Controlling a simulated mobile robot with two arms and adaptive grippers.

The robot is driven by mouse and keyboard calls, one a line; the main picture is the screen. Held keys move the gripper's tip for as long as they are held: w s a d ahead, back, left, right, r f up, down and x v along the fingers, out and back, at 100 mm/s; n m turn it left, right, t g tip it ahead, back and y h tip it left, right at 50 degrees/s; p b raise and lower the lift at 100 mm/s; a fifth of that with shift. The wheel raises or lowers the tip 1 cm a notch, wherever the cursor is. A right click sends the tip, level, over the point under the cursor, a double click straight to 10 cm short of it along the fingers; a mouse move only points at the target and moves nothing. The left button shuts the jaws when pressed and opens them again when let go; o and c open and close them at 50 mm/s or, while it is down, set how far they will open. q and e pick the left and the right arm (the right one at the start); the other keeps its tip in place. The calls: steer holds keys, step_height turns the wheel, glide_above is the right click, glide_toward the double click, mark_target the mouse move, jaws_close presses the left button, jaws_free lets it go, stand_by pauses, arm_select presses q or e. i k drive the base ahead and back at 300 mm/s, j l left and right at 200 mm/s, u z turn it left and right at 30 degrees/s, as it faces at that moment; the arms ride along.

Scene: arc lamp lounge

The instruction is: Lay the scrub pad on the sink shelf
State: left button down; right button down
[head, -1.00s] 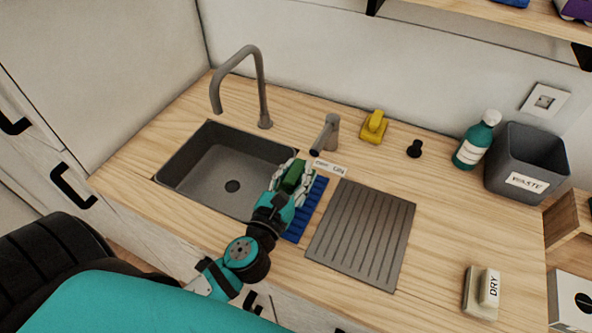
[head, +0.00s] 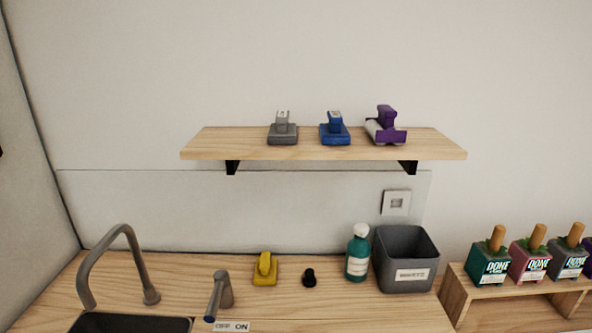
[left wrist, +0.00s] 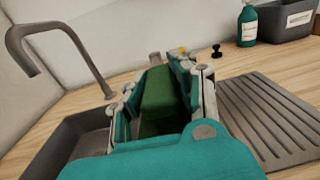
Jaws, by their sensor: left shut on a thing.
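My left gripper (left wrist: 155,75) is shut on the green scrub pad (left wrist: 159,97) in the left wrist view, where the fingers hide its sides. It is held above the counter between the sink (left wrist: 85,140) and the ribbed drainboard (left wrist: 272,112). In the head view the wooden wall shelf (head: 225,146) is above the counter. A grey handled block (head: 283,134), a blue one (head: 335,134) and a purple one (head: 386,130) stand on it; the purple one looks tilted. Neither gripper shows in the head view.
On the counter are a tall tap (head: 125,235), a lever (head: 222,290), a yellow handled block (head: 264,272), a black knob (head: 309,278), a teal bottle (head: 358,254) and a grey waste bin (head: 405,262). The shelf has bare room at both ends.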

mark_target(231, 138)
steer(key=j+z, duration=0.1)
steer(key=z, duration=0.3)
steer(key=j+z, duration=0.1)
steer(key=z, duration=0.3)
steer(key=j+z, duration=0.1)
steer(key=z, duration=0.3)
steer(key=k+j+z, duration=0.75)
steer(key=k+j, duration=0.4)
steer(key=k+j+z, duration=0.05)
